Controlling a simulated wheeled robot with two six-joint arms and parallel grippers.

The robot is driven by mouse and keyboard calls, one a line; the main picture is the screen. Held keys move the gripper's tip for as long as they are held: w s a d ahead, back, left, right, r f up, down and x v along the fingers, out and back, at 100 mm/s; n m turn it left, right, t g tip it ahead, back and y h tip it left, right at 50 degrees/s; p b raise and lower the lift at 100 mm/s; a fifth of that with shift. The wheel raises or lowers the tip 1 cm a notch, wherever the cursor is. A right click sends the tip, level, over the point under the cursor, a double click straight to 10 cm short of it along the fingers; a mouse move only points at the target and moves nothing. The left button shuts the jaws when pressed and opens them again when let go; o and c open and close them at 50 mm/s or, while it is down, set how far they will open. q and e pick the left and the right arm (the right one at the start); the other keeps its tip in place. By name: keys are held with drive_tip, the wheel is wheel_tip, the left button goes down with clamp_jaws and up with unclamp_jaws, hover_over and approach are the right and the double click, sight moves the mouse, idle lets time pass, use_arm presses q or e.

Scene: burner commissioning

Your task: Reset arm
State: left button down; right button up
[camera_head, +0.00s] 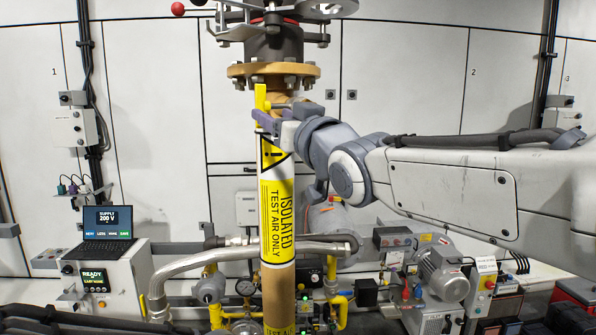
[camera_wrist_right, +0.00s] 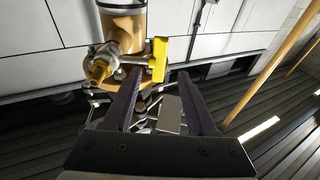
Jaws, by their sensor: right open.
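My right arm (camera_head: 450,185) reaches in from the right in the head view. Its gripper (camera_head: 262,118) is in front of the upright pipe, just below the flange. In the right wrist view the two dark fingers of the gripper (camera_wrist_right: 159,74) are apart, with nothing clearly held between them. A yellow lever (camera_wrist_right: 158,60) is just beyond the fingertips there; whether a finger touches it I cannot tell. The yellow lever (camera_head: 260,97) also shows above the gripper in the head view. A brass valve body (camera_wrist_right: 103,68) is beside it. My left gripper is not in view.
The pipe carries a yellow "ISOLATED TEST AIR ONLY" label (camera_head: 277,210) under a bolted flange (camera_head: 273,71). A laptop (camera_head: 107,222) sits on a white control box (camera_head: 105,285) at left. Hoses, a gauge (camera_head: 245,288) and a motor (camera_head: 443,272) crowd the lower area.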

drive_tip(key=s+d+f+g+h, duration=0.1)
drive_tip(key=s+f+g+h, duration=0.3)
drive_tip(key=f, duration=1)
drive_tip(key=s+f+g+h, duration=0.1)
drive_tip(key=s+f+g, duration=0.4)
drive_tip(key=f, duration=0.8)
drive_tip(key=s+d+f+g+h, duration=0.2)
drive_tip(key=s+d+f+g, duration=0.2)
drive_tip(key=s+f, duration=0.4)
drive_tip(key=s+d+f+n+g+h, duration=0.1)
drive_tip(key=s+d+f+g, duration=0.3)
drive_tip(key=s+f, duration=0.4)
drive_tip(key=s+h, duration=0.1)
drive_tip(key=s, duration=0.3)
drive_tip(key=shift+s+d, duration=0.35)
drive_tip(key=shift+s, duration=0.05)
